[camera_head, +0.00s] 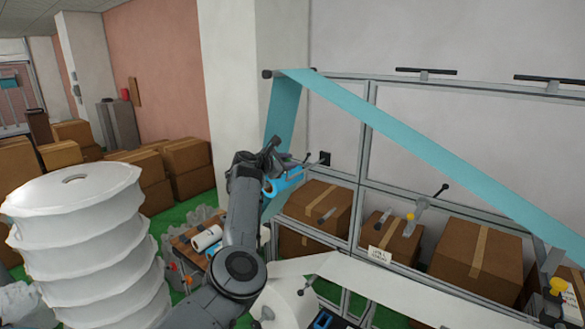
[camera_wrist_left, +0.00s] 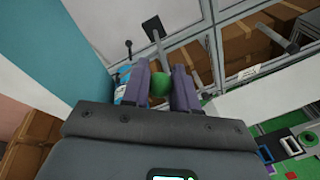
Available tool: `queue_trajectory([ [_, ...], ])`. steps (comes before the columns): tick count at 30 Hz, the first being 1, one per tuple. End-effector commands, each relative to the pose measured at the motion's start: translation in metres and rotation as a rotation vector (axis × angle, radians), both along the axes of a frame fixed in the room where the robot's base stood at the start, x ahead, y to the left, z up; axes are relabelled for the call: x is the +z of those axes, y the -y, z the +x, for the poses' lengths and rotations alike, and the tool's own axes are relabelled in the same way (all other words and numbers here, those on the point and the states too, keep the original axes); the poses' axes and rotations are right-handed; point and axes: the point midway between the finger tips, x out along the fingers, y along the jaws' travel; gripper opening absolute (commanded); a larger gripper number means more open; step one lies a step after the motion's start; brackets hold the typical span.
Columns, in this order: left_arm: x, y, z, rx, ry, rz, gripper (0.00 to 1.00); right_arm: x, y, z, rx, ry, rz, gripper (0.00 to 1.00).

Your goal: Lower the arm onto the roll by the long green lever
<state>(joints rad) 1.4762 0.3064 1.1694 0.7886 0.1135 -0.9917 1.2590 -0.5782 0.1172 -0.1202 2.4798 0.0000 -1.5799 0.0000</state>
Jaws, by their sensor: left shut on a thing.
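My left gripper (camera_head: 277,155) is raised in front of the frame, beside the hanging teal web. In the left wrist view its two purple fingers (camera_wrist_left: 160,85) are shut on the rounded green end of the lever (camera_wrist_left: 161,82). A thin rod runs from near the green end to a black plate (camera_wrist_left: 152,28), which also shows in the head view (camera_head: 324,158). The green end is hidden by the gripper in the head view. A bright blue roll (camera_head: 285,182) sits just below the gripper. A large white roll (camera_head: 290,305) is lower, beside my forearm. My right gripper is not in view.
A teal web (camera_head: 420,155) slopes down to the right across the metal frame (camera_head: 365,150). A white web (camera_head: 390,285) runs low to the right. Stacked white rolls (camera_head: 85,235) stand at the left. Cardboard boxes (camera_head: 475,250) sit behind the frame.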

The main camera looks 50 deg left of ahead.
Motion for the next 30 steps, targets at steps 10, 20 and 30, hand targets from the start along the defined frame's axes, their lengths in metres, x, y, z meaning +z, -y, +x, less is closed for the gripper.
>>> queue_trajectory([
  [10,-0.0111,-0.0081,-0.0015,0.005,0.026,-0.18,0.0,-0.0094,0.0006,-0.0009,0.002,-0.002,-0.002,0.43],
  [20,-0.0117,-0.0092,-0.0015,0.006,0.034,-0.227,0.0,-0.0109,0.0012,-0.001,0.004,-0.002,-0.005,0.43],
  [30,-0.0114,-0.0097,-0.0018,0.007,0.035,-0.227,0.32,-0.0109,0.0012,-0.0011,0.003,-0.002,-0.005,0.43],
])
